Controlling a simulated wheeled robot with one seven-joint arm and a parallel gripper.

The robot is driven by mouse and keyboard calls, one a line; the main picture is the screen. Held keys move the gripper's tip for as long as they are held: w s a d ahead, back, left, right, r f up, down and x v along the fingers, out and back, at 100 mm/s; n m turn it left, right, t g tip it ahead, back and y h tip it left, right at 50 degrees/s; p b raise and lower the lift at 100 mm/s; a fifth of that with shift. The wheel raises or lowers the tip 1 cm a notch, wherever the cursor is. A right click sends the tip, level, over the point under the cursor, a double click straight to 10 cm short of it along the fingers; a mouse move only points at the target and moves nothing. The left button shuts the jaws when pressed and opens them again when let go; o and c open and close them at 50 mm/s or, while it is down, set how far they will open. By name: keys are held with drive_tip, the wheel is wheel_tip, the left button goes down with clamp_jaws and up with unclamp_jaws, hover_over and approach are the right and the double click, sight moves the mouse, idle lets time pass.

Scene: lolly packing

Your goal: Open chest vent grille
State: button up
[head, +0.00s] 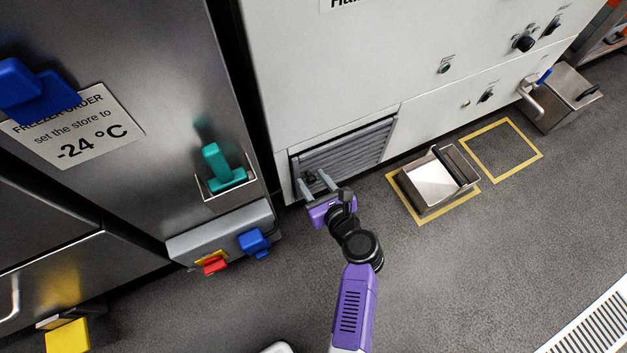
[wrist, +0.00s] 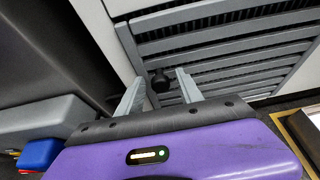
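The grey vent grille (head: 345,150) with horizontal slats sits low on the white machine front. It also fills the upper part of the wrist view (wrist: 225,45) and looks closed. A small dark round knob (wrist: 160,82) stands on its left side. My gripper (head: 316,180) is at the grille's lower left. In the wrist view, my gripper (wrist: 158,88) is open, with one finger on each side of the knob. A gap shows between the knob and the fingers; whether the fingertips touch the slats I cannot tell.
A freezer (head: 150,80) with a teal-handled tool (head: 222,165) in a holder stands left. A grey box with red and blue parts (head: 225,235) is below it. A metal bin (head: 435,182) sits on a yellow-marked floor square to the right. The floor in front is clear.

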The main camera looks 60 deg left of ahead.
clamp_jaws()
idle(1.2)
